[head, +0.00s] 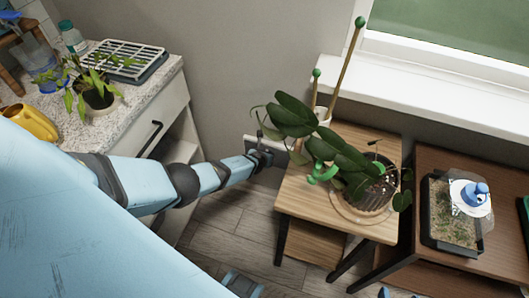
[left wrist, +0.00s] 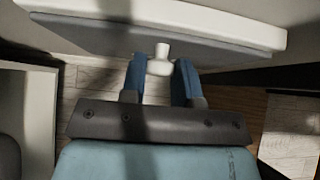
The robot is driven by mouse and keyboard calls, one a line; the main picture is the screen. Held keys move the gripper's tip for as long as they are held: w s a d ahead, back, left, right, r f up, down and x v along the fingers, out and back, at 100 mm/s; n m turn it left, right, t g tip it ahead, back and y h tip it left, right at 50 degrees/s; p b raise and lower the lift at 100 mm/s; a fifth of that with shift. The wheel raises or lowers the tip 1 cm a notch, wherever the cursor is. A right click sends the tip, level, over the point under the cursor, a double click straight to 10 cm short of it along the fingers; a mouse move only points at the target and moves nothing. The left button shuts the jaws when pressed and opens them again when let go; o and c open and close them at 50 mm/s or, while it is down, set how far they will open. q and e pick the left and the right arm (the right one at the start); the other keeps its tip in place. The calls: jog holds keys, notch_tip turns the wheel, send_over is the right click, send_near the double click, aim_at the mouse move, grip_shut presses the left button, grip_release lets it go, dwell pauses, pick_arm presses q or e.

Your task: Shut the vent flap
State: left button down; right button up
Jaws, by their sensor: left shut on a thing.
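The vent (head: 256,142) is a pale panel low on the grey wall, between the counter and the plant stand. In the left wrist view its grey flap (left wrist: 220,48) shows under a white frame (left wrist: 200,17), with a white knob (left wrist: 160,63) sticking out. My left gripper (head: 264,158) is at the vent, and in the left wrist view its blue fingers (left wrist: 162,75) are shut on the knob. How far the flap stands open is hard to tell. Small blue parts at the bottom edge of the head view may be my right gripper (head: 384,293); its jaws are not clear.
A wooden plant stand (head: 295,195) with a leafy potted plant (head: 350,170) stands close right of the vent. A brown table (head: 480,170) holds a black tray (head: 432,240). The speckled counter (head: 135,110) is on the left, with a drying rack (head: 125,60). Floor (head: 225,225) is clear between.

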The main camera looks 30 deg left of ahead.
pick_arm(q)
jog(key=c, duration=0.9)
grip_release()
jog(key=shift+w+a+r, duration=0.2)
jog(key=shift+w+r, duration=0.25)
jog(key=shift+r, duration=0.05)
jog(key=shift+o, duration=0.2)
jog(key=shift+d, duration=0.1)
pick_arm(e)
jog(key=shift+f, duration=0.15)
pick_arm(q)
jog(key=shift+d+f, duration=0.1)
jog(key=shift+d, duration=0.05)
jog(key=shift+s+f, duration=0.1)
pick_arm(e)
jog(key=shift+r, duration=0.2)
pick_arm(q)
jog(key=p+v, duration=1.1)
jog(key=v, duration=0.3)
jog(key=shift+f+p, duration=0.2)
jog(key=shift+p, duration=0.15)
pick_arm(e)
notch_tip(320, 180, up, 6)
jog(key=s, duration=0.1)
jog(key=shift+d+r, duration=0.15)
jog(key=shift+d, duration=0.3)
jog(key=shift+s, duration=0.1)
